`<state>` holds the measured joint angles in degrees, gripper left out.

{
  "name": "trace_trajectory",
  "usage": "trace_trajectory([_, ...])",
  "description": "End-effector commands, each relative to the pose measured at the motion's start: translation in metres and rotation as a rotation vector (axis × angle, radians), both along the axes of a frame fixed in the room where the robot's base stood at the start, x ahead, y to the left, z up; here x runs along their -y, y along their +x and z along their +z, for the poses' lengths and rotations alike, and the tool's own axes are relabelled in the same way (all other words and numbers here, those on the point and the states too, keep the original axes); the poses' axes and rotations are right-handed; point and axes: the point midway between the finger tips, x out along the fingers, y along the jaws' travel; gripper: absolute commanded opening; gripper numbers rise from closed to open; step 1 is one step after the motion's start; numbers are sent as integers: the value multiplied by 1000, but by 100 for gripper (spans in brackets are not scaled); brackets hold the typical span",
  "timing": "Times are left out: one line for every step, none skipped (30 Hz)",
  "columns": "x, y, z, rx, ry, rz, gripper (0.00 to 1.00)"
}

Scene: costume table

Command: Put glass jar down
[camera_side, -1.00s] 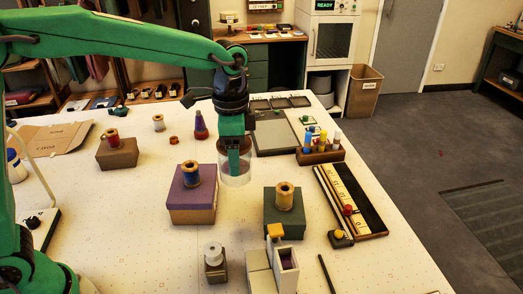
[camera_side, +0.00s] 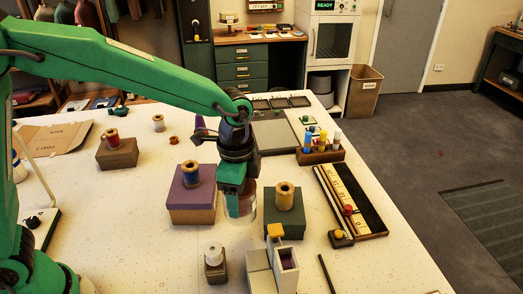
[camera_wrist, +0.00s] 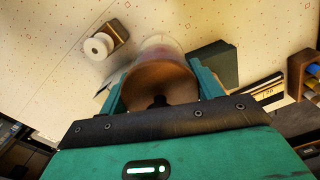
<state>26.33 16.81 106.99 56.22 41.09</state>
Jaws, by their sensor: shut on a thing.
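My gripper (camera_side: 232,196) is shut on a clear glass jar (camera_side: 246,206), which hangs below and beside the green jaws. In the side view it appears between the purple-topped box and the dark green box. In the wrist view the jar (camera_wrist: 162,68) fills the space between the two green fingers (camera_wrist: 160,88), with its round brownish end toward the camera. Whether the jar's bottom touches the table cannot be told.
A purple-topped box (camera_side: 190,206) with a spool (camera_side: 191,174) stands left of the jar. A dark green box (camera_side: 284,221) with a gold spool (camera_side: 284,195) stands right. A small block with a white spool (camera_side: 215,262) and a pale holder (camera_side: 262,272) are nearer the camera.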

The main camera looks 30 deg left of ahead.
Motion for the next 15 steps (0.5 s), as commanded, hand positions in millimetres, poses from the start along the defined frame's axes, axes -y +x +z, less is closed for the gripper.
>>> trace_trajectory([-5,7,-4,3,-1,3,0])
trace_trajectory([-8,10,-6,3,-1,4,0])
trace_trajectory([-13,14,-10,2,-1,5,0])
trace_trajectory([-16,17,-13,1,-1,4,0])
trace_trajectory([-19,20,-15,1,-1,4,0])
trace_trajectory([-23,25,-19,1,-1,5,0])
trace_trajectory([-26,28,-22,1,-1,4,0])
trace_trajectory([-29,32,-25,3,-1,4,0])
trace_trajectory([-34,36,-28,1,-1,5,0])
trace_trajectory([-37,39,-31,1,-1,3,0])
trace_trajectory([-40,42,-33,1,-1,4,0])
trace_trajectory([-44,47,-37,1,-1,4,0])
trace_trajectory([-47,50,-40,1,-1,3,0])
trace_trajectory([-50,53,-42,3,-1,3,0])
trace_trajectory([-53,56,-45,3,-1,4,0])
